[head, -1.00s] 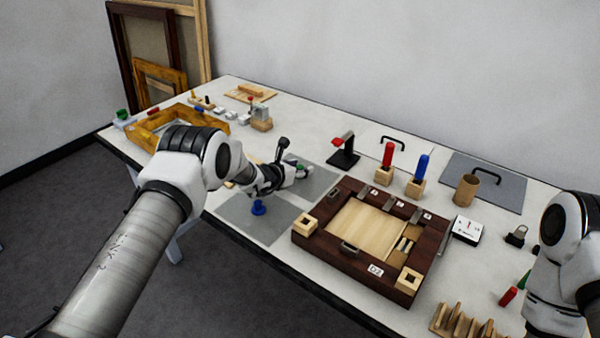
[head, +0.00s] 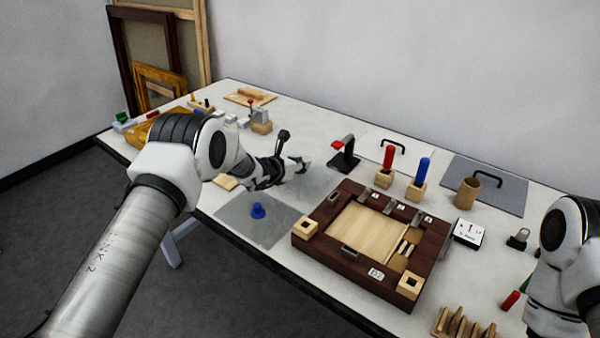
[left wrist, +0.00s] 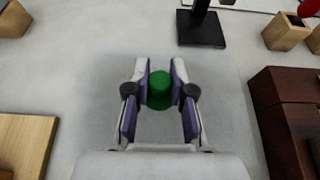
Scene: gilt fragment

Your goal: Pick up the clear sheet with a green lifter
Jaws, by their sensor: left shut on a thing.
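My left gripper (head: 300,166) is over the table, left of and behind the dark wooden frame. In the left wrist view its fingers (left wrist: 160,90) are shut on the sides of the round green lifter (left wrist: 160,88). A blue lifter (head: 257,210) stands on a separate grey sheet (head: 240,225) nearer the front edge.
The dark wooden frame (head: 330,216) stands to the right. A black stand with a red top (head: 344,158) is close behind the gripper. Red (head: 388,158) and blue (head: 422,170) handles stand in wooden blocks. A light wooden piece (head: 225,183) lies left of the gripper.

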